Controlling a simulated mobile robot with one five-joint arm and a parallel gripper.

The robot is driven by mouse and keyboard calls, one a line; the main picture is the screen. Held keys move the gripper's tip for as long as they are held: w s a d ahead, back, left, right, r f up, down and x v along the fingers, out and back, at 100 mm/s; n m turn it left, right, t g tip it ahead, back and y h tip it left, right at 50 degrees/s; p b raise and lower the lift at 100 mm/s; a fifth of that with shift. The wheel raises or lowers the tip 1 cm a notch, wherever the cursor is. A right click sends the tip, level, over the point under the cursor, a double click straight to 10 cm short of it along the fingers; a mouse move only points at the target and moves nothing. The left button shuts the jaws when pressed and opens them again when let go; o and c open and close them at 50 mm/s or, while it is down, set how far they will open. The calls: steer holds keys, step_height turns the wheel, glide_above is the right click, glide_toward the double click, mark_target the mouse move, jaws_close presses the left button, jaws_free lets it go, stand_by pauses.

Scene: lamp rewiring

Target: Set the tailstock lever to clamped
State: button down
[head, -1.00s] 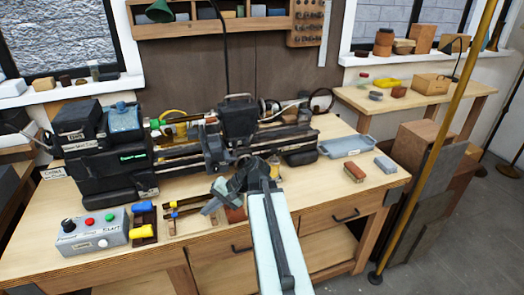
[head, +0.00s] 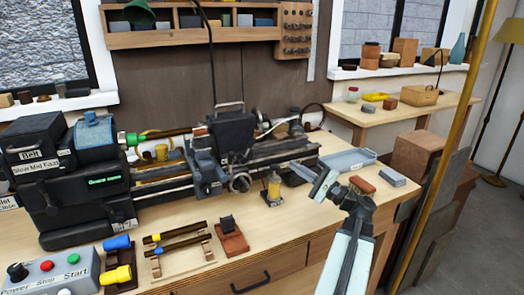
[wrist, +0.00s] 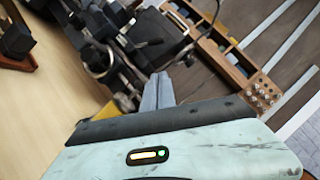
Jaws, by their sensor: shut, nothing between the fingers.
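The dark metal lathe (head: 225,145) stands along the back of the wooden bench. Its tailstock end (head: 285,127) is at the right of the lathe in the head view. The tailstock lever is too small to tell apart from the parts around it, so I cannot read its setting. My gripper (head: 314,181) is shut and empty, in front of the lathe's right end and pointing to the left. In the wrist view my gripper's closed grey fingers (wrist: 158,88) point up toward dark lathe parts (wrist: 145,40) and appear apart from them.
A grey tray (head: 348,161), a red-brown brush block (head: 362,184) and a grey block (head: 392,177) lie at right. A control box (head: 52,272) is front left. A brass pole (head: 448,130) rises at right.

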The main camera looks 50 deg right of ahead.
steer(key=shift+w, duration=0.1)
steer(key=p, duration=0.3)
glide_toward(249, 149)
steer(key=w+d, duration=0.2)
steer(key=d, duration=0.1)
steer(key=w+d+r, duration=0.1)
steer(key=shift+d+r, duration=0.1)
steer(key=shift+d, duration=0.25)
steer(key=w+a+r+p, duration=0.1)
steer(key=w+a+r, duration=0.1)
steer(key=w+a, duration=0.1)
steer(key=shift+p, duration=0.4)
steer(key=shift+f, duration=0.1)
steer(key=shift+s, duration=0.1)
